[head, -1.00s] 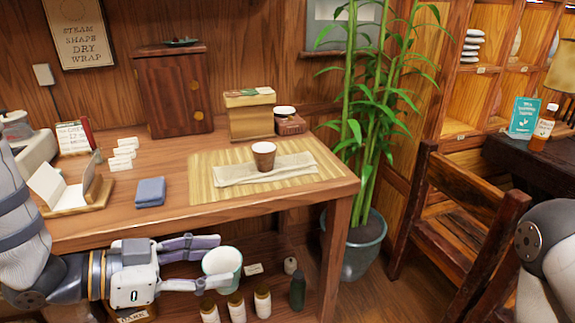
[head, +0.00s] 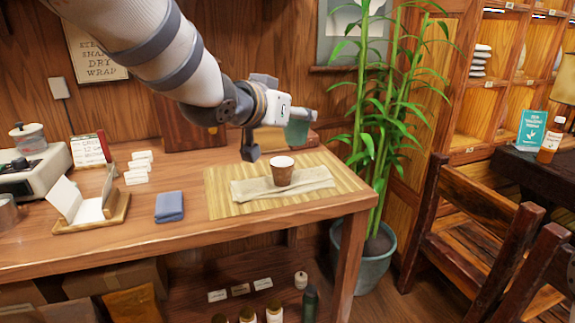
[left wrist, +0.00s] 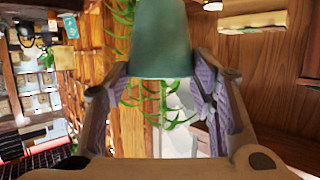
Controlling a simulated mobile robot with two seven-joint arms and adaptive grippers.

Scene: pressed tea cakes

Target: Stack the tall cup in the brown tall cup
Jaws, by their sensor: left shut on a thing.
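The tall cup is dull green (head: 297,133) and sits in my left gripper (head: 279,134), partly hidden by it in the head view. In the left wrist view the tall cup (left wrist: 160,45) is between the two fingers of my left gripper (left wrist: 163,80), which is shut on it. The brown tall cup (head: 283,175) stands upright on the cloth, with a pale rim and inside. My left gripper holds the green cup in the air above and behind the brown cup in the picture, apart from it. My right gripper is not in view.
A beige cloth (head: 250,190) lies on a bamboo mat (head: 222,205) on the wooden table (head: 110,240). A folded blue cloth (head: 169,207) and a card stand (head: 90,212) are to the left. A plant (head: 375,150) stands beyond the table's right edge.

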